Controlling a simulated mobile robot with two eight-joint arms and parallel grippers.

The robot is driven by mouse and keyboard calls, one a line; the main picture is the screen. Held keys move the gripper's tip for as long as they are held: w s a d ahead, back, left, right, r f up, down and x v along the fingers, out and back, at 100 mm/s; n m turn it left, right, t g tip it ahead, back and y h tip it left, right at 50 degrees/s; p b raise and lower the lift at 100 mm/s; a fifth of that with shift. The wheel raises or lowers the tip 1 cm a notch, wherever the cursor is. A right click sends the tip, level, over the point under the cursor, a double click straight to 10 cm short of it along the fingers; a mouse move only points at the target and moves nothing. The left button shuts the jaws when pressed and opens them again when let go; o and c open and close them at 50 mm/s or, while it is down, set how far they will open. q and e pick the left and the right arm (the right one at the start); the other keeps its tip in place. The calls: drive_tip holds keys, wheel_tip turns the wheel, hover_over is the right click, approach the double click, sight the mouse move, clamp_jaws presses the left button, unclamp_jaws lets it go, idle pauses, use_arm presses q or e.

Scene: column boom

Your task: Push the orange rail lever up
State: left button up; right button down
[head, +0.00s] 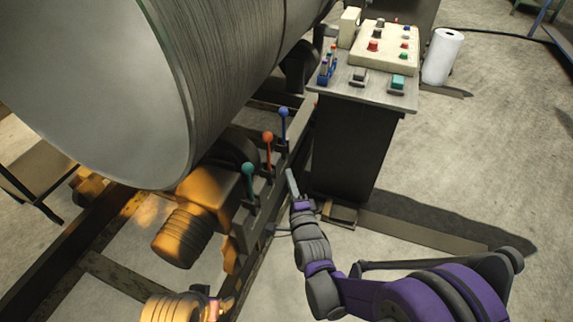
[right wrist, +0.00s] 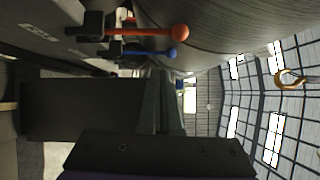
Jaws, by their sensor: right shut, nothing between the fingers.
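The orange rail lever (head: 268,152) stands on the rail beside the drum, between a teal lever (head: 249,182) and a blue lever (head: 283,125). In the right wrist view, which is turned sideways, the orange lever (right wrist: 145,32) shows its round knob, with the blue lever (right wrist: 145,53) close by. My right gripper (head: 291,182) is shut and empty, to the right of the orange lever and below its knob in the head view, apart from it. My left gripper (head: 226,304) seems to show small and orange-lit at the bottom; its jaws are unclear.
A large grey drum (head: 235,60) fills the upper left, above an orange-lit ribbed motor (head: 182,235). A control pedestal (head: 355,145) with buttons stands right of the levers. A white roll (head: 442,57) stands farther right. Open floor lies at the right.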

drive_tip(key=shift+v, duration=1.45)
drive_tip(key=shift+d+r, duration=0.1)
drive_tip(key=shift+d, duration=0.05)
drive_tip(key=s+d+f+n+g+h, duration=0.25)
drive_tip(key=s+d+n+g, duration=0.55)
drive_tip(key=s, duration=0.6)
drive_tip(key=s+d+f+n+g+h, duration=0.25)
drive_tip(key=s+d+n+g, duration=0.5)
drive_tip(key=s, duration=0.75)
use_arm(q)
wheel_tip(320, 180, up, 20)
drive_tip(key=w+p, duration=0.1)
drive_tip(key=p, duration=1.7)
drive_tip(key=shift+w+r+t, duration=0.15)
drive_tip(key=shift+w+t, duration=0.25)
use_arm(e)
wheel_tip(320, 180, up, 19)
drive_tip(key=w+d+t, duration=0.2)
drive_tip(key=t, duration=0.1)
drive_tip(key=shift+w+d+r, duration=0.25)
drive_tip(key=shift+w+d, duration=0.05)
drive_tip(key=shift+d, duration=0.1)
use_arm(q)
drive_tip(key=shift+d, duration=0.1)
